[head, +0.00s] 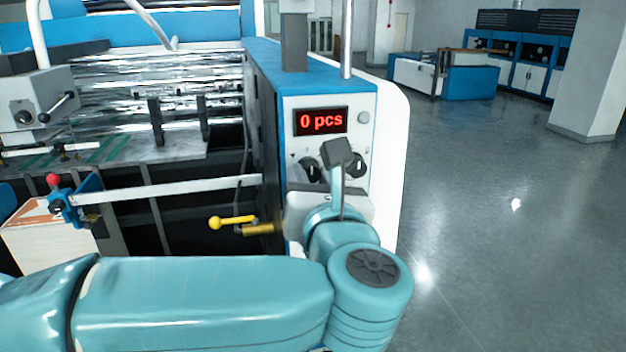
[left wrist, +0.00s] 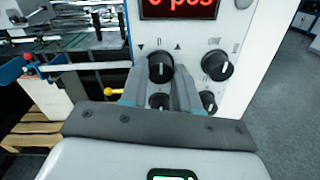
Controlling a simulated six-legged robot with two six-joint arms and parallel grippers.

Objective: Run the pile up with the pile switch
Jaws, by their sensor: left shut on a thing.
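The pile switch (left wrist: 160,68) is a black round knob with a down arrow, a 0 and an up arrow above it, at the upper left of the white control panel. My left gripper (left wrist: 161,85) is shut on this knob, one finger on each side. In the head view the left wrist covers part of the panel, and the knob (head: 309,168) shows only partly beside it. A pale stack (head: 45,240) with an orange mark stands at the left; it also shows on a wooden pallet (left wrist: 30,130) in the left wrist view. My right gripper is out of view.
A red display (head: 320,121) above the knobs reads 0 pcs. Other black knobs (left wrist: 217,66) sit close beside and below. A yellow-balled lever (head: 232,221) sticks out left of the panel. Open grey floor (head: 490,200) lies to the right.

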